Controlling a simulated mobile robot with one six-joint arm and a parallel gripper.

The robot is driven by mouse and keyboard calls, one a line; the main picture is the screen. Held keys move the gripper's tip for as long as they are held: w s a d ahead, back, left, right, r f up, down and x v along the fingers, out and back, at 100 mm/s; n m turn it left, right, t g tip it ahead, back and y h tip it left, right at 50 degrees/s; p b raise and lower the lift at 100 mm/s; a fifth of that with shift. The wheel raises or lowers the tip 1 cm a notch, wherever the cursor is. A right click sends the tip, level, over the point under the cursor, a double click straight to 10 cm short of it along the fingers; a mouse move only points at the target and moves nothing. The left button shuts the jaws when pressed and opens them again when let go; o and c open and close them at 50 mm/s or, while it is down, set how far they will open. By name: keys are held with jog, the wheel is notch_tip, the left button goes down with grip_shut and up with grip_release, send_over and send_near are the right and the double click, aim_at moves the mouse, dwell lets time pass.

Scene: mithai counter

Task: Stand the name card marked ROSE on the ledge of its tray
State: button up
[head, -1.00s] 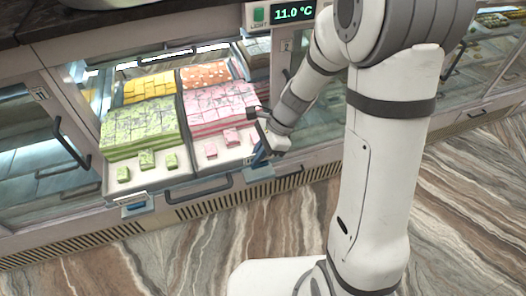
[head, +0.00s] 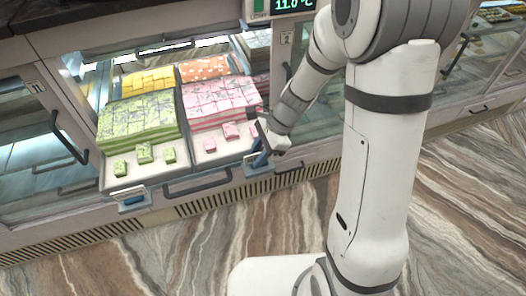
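The pink sweets' tray (head: 207,162) is the right-hand pulled-out tray, with pink slabs (head: 218,104) and a few loose pink pieces at its front. My gripper (head: 262,143) is at that tray's front right corner, close above a blue ledge (head: 255,170). An upright blue piece shows between gripper and ledge; I cannot tell whether it is part of the gripper or the ledge. The gripper's fingers are small and partly hidden, so whether they are open or shut does not show. No card marked ROSE can be read.
The left tray (head: 103,176) holds green sweets and has a blue ledge with a white card (head: 127,193), its lettering too small to read. Orange and yellow sweets stand behind. A black handle (head: 197,181) crosses the counter front. The marble-patterned floor (head: 170,250) in front is clear.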

jog(key=p+v, duration=0.1)
jog(key=v, duration=0.7)
jog(key=shift+a, duration=0.1)
jog(key=shift+f, duration=0.1)
dwell(0.3)
